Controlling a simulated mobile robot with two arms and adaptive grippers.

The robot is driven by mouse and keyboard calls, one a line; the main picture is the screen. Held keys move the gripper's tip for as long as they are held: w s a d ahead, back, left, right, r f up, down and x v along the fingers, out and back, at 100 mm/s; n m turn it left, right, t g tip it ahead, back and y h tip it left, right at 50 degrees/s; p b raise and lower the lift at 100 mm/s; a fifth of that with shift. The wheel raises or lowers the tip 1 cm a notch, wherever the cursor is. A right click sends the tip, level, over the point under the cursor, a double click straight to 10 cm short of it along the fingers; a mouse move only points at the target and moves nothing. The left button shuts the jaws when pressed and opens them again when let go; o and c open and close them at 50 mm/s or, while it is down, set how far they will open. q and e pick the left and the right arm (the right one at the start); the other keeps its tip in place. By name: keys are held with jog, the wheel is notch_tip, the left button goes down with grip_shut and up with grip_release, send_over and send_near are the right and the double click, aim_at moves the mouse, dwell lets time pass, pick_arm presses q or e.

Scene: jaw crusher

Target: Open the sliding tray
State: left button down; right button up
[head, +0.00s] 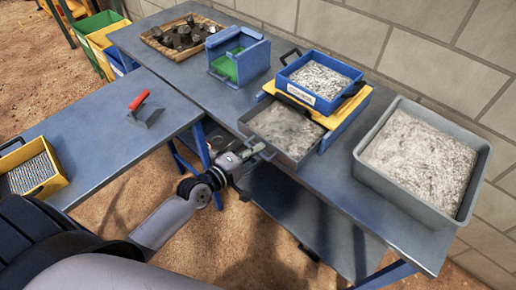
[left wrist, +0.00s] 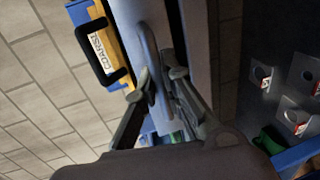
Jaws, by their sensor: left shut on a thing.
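The grey sliding tray (head: 285,133), holding some grey gravel, sticks out toward me from the yellow and blue sieve unit (head: 345,118). My left gripper (head: 260,148) is at the tray's front edge and is shut on its handle. In the left wrist view, the fingers (left wrist: 158,82) close around a grey bar-like handle (left wrist: 147,62) in front of the tray's front wall. The exact finger contact is partly hidden in the head view. My right gripper is not in view.
A blue upper bin (head: 318,82) with gravel and a black handle sits on the unit. A large grey gravel bin (head: 480,190) stands to its right. A blue holder (head: 255,62), a wooden tray of rocks (head: 152,38) and a red-handled tool (head: 140,100) are left.

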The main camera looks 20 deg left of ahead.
pick_arm(q)
jog(key=c, duration=2)
grip_release()
jog(key=shift+w, duration=0.1)
jog(key=shift+o, duration=0.2)
jog(key=v, duration=1.2)
jog(key=shift+f, duration=0.1)
jog(key=s+a+f+m+g+y, duration=0.2)
jog(key=s+f, duration=0.2)
jog(key=f, duration=0.7)
jog(key=s+a+f+m+g+y, duration=0.1)
jog(key=s+a+f+m+g, duration=0.15)
jog(key=f, duration=0.85)
jog(key=s+a+f+m+g+y, duration=0.2)
jog(key=s+f+m, duration=0.15)
jog(key=f, duration=0.75)
jog(key=s+d+f+m+g, duration=0.3)
jog(key=s+f, duration=0.4)
jog(key=s, duration=0.4)
jog(key=s+d+f+m+g, duration=0.4)
jog(key=s+f, duration=0.4)
jog(key=s, duration=0.3)
jog(key=shift+s+d+f+m, duration=0.2)
jog(key=shift+f+m, duration=0.1)
jog(key=shift+m, duration=0.5)
